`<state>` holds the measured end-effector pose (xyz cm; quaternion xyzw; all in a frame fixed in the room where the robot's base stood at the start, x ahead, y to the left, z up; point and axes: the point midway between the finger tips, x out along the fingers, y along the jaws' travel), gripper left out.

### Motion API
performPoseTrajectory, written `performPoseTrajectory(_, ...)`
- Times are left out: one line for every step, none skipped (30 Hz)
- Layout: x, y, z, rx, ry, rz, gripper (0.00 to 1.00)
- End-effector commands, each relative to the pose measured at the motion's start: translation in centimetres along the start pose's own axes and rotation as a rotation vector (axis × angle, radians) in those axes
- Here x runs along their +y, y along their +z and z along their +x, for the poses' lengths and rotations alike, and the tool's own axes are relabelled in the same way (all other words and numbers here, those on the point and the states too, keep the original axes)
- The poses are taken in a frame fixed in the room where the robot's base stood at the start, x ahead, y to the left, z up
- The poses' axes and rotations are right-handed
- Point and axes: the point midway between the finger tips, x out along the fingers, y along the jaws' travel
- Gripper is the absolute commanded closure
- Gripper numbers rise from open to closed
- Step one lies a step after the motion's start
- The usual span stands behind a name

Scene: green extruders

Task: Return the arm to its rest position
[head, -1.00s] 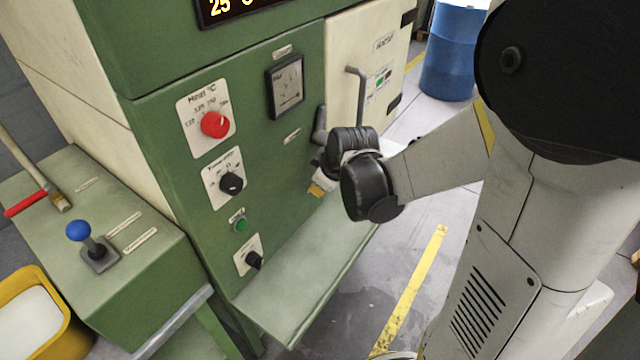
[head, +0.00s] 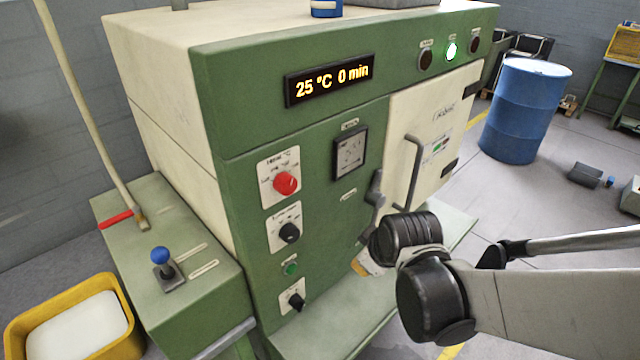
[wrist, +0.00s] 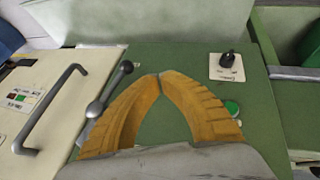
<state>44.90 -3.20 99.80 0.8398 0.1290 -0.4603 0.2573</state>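My gripper shows in the wrist view (wrist: 160,76) as two orange-yellow fingers. Their tips meet and nothing is seen between them apart from the green panel behind. In the head view my gripper is mostly hidden behind my dark wrist joint; a bit of yellow shows in front of the green machine (head: 225,110). My arm comes in from the lower right, bent at the wrist, close to the machine's front. The machine's display reads 25 °C 0 min (head: 328,80).
The machine's front has a red knob (head: 286,183), black knobs, a lever and a cream door with a long handle (head: 412,170). A shelf (head: 340,310) juts out below. A blue barrel (head: 525,110) stands at the right. A yellow bin (head: 75,320) is at the lower left.

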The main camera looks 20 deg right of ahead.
Motion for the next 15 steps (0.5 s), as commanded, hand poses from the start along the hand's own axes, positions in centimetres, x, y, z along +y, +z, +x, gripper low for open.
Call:
performPoseTrajectory(0.0,0.0,0.0,0.0,0.0,0.0,1.0)
performPoseTrajectory(0.0,0.0,0.0,0.0,0.0,0.0,1.0)
performPoseTrajectory(0.0,0.0,0.0,0.0,0.0,0.0,1.0)
performPoseTrajectory(0.0,0.0,-0.1,0.0,0.0,0.003,1.0)
performPoseTrajectory(0.0,0.0,-0.2,0.001,0.0,0.007,1.0)
performPoseTrajectory(-0.1,-0.1,-0.5,0.002,0.0,0.019,1.0)
performPoseTrajectory(-0.2,-0.2,-0.9,0.003,0.0,0.034,1.0)
performPoseTrajectory(-0.3,-0.3,-1.4,0.005,0.0,0.052,1.0)
performPoseTrajectory(-0.5,-0.4,-2.2,0.008,0.001,0.085,1.0)
performPoseTrajectory(-0.6,-0.5,-2.9,0.01,0.001,0.114,1.0)
performPoseTrajectory(-0.8,-0.6,-3.7,0.013,0.001,0.147,1.0)
performPoseTrajectory(-1.1,-0.6,-4.8,0.017,0.001,0.194,1.0)
performPoseTrajectory(-1.3,-0.7,-5.6,0.02,0.001,0.231,1.0)
performPoseTrajectory(-1.5,-0.7,-6.4,0.024,0.0,0.267,1.0)
performPoseTrajectory(-1.9,-0.7,-7.5,0.028,0.0,0.316,1.0)
